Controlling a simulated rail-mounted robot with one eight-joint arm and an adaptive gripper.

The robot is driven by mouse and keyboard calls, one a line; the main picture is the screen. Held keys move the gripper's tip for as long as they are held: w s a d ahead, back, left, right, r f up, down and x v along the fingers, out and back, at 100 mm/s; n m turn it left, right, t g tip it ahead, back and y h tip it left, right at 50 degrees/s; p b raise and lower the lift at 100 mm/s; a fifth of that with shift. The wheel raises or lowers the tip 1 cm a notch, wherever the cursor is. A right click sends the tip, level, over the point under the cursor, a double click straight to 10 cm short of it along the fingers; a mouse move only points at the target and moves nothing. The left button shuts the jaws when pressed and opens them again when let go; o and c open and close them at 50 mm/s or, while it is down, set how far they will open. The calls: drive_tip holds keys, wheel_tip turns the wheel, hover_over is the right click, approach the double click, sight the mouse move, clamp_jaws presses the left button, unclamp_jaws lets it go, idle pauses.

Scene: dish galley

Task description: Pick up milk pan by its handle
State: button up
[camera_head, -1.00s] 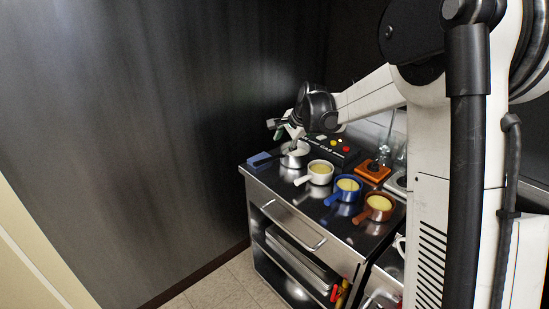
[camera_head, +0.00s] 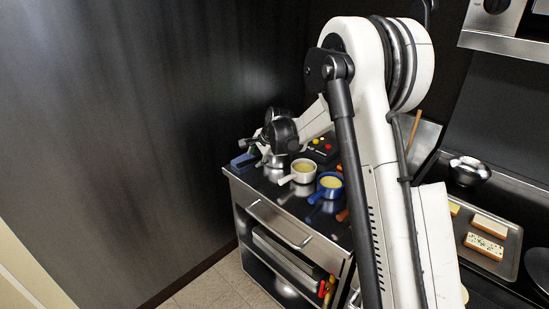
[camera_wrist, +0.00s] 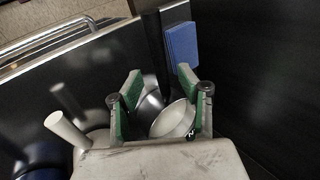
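A steel pan (camera_wrist: 150,106) with a pale inside (camera_wrist: 173,121) shows between my gripper's fingers in the wrist view; I take it to be the milk pan. A dark bar runs up from it between the fingertips, and I cannot tell whether it is the handle. My gripper (camera_wrist: 160,78) is open, its green-padded fingers apart on either side of the pan. No clear contact shows. In the head view my gripper (camera_head: 262,157) is low over the counter's far left corner and mostly hides the pan.
A white pan (camera_head: 303,171) and a blue pan (camera_head: 330,181), both with yellow contents, stand to the right on the steel counter (camera_head: 270,189). A blue block (camera_head: 243,160) lies at the left edge. A dark wall closes the left side.

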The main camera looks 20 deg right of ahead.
sight(254, 159)
drive_tip(key=shift+x, duration=1.85)
drive_tip(key=shift+r, duration=0.1)
clamp_jaws()
